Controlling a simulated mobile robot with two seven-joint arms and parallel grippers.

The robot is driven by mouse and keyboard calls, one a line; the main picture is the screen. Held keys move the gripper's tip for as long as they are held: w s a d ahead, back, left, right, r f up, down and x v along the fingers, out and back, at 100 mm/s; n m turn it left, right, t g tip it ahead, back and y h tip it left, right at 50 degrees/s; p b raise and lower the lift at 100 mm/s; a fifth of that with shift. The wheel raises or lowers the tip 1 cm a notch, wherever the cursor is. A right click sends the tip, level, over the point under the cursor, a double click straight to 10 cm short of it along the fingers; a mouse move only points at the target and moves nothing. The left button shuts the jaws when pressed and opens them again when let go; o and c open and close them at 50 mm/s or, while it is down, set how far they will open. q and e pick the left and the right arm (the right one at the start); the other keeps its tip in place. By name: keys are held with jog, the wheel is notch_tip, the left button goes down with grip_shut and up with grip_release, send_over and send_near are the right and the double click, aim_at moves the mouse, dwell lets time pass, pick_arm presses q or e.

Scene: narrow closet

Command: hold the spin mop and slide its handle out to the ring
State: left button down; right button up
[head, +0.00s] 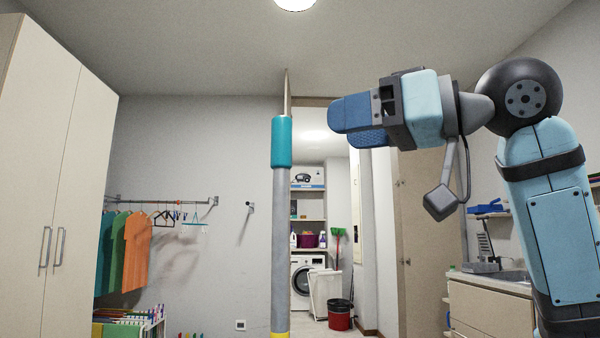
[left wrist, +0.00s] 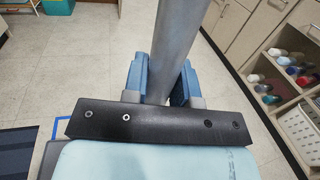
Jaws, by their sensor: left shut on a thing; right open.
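The spin mop's handle stands upright in the middle of the head view, with a teal grip (head: 282,142) at its top and a grey pole (head: 280,240) below. A yellow band (head: 280,335) shows on the pole at the bottom edge. In the left wrist view, my left gripper (left wrist: 163,82) is shut on the grey pole (left wrist: 182,38), one blue finger on each side. My right gripper (head: 338,122) is open and empty, to the right of the teal grip and apart from it in the picture. The mop's head is hidden.
A tall cabinet (head: 50,190) stands at left, beside a rail with hanging shirts (head: 137,250). A doorway behind shows a washing machine (head: 305,275) and a red bucket (head: 340,316). A counter (head: 490,285) is at right. The left wrist view shows open tiled floor (left wrist: 85,60).

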pick_arm(q)
jog(key=c, duration=0.8)
grip_release()
jog(key=shift+s, duration=0.1)
